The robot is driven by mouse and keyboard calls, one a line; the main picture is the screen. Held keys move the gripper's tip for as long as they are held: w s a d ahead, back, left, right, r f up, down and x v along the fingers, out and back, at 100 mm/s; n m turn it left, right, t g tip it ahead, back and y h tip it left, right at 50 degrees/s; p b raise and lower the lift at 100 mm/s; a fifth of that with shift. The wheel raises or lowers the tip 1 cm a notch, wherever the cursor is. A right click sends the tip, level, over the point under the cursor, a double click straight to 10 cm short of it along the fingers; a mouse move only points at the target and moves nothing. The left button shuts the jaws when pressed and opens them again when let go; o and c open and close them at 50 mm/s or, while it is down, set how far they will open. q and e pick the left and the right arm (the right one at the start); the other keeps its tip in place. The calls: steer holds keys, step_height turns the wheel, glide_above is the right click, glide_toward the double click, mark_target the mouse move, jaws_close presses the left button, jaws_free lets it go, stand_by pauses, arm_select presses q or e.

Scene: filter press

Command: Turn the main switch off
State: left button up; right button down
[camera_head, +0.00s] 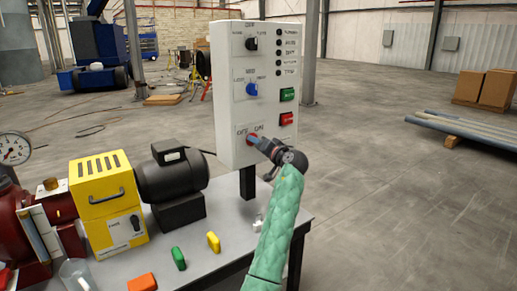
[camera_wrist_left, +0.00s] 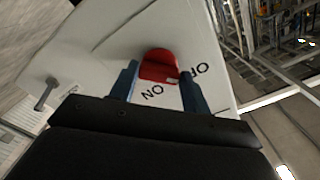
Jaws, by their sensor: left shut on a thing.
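The main switch is a red rotary knob (camera_wrist_left: 159,64) low on the front of the white control box (camera_head: 226,95). It has OFF and ON labels printed beside it. My left gripper (camera_head: 251,138) reaches the knob from the front right, at the end of a green-sleeved arm. In the left wrist view, its two blue fingers (camera_wrist_left: 160,72) stand on either side of the knob and are shut on it. A small pale mark shows on the knob's edge between the labels; the exact knob setting is hard to tell. My right gripper is not in view.
Above the switch are a blue knob (camera_head: 252,89), a black knob (camera_head: 252,44), a green button (camera_head: 288,94) and a red button (camera_head: 287,118). A yellow box (camera_head: 107,203) and a dark motor (camera_head: 172,177) stand on the grey table (camera_head: 205,262), left of the arm.

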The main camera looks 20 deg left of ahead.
arm_select(q)
steer(key=shift+f, duration=0.15)
stand_by(0.3)
steer(key=o, duration=1)
steer(key=shift+d, duration=0.1)
steer(key=v, duration=0.7)
steer(key=shift+s+d+b, duration=0.2)
steer(key=shift+s+b, duration=0.05)
steer(key=shift+b, duration=0.15)
